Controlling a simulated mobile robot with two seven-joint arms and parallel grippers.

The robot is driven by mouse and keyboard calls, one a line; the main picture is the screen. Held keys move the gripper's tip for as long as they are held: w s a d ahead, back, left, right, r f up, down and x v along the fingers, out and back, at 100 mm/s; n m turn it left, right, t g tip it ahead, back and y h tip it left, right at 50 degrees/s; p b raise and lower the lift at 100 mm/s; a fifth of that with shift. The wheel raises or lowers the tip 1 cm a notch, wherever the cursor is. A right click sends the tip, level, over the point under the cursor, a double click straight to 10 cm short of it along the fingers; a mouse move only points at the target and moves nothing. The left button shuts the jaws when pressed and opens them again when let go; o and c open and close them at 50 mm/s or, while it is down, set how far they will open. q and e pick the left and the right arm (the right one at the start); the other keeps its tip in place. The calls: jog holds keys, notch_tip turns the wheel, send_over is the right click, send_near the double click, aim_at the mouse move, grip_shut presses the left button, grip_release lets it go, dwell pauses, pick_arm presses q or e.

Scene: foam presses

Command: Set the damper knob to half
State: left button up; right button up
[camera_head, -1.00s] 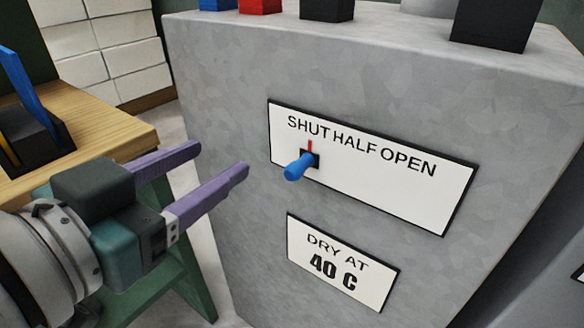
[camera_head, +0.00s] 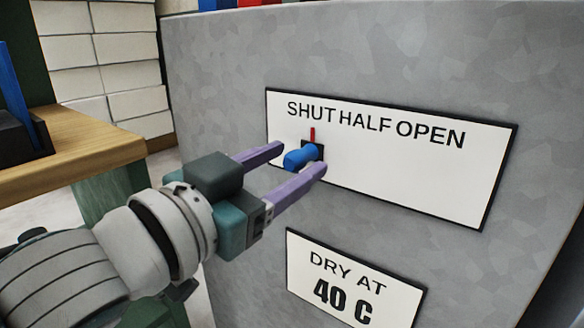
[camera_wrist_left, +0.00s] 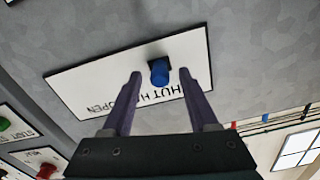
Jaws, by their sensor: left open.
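The damper knob (camera_head: 302,156) is a small blue knob on a dark base, on a white plate (camera_head: 420,170) lettered SHUT, HALF, OPEN. A red pointer (camera_head: 313,136) above the knob stands below the end of SHUT, left of HALF. My left gripper (camera_head: 301,158) is open, its two purple fingers on either side of the knob. In the left wrist view, the knob (camera_wrist_left: 159,72) shows between the fingertips (camera_wrist_left: 160,74), with a gap on both sides. I cannot tell how deep the fingers reach around it. My right gripper is not in view.
The plate is on a grey metal cabinet (camera_head: 220,110). A DRY AT 40 C sign (camera_head: 352,285) is below it. A wooden-topped bench (camera_head: 85,145) stands at the left. In the left wrist view, a panel with green (camera_wrist_left: 4,123) and red (camera_wrist_left: 46,171) buttons is at lower left.

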pick_arm(q)
jog(key=shift+w+d, duration=0.4)
jog(key=shift+w, duration=0.15)
grip_shut()
jog(key=shift+s, duration=0.1)
dwell(1.0)
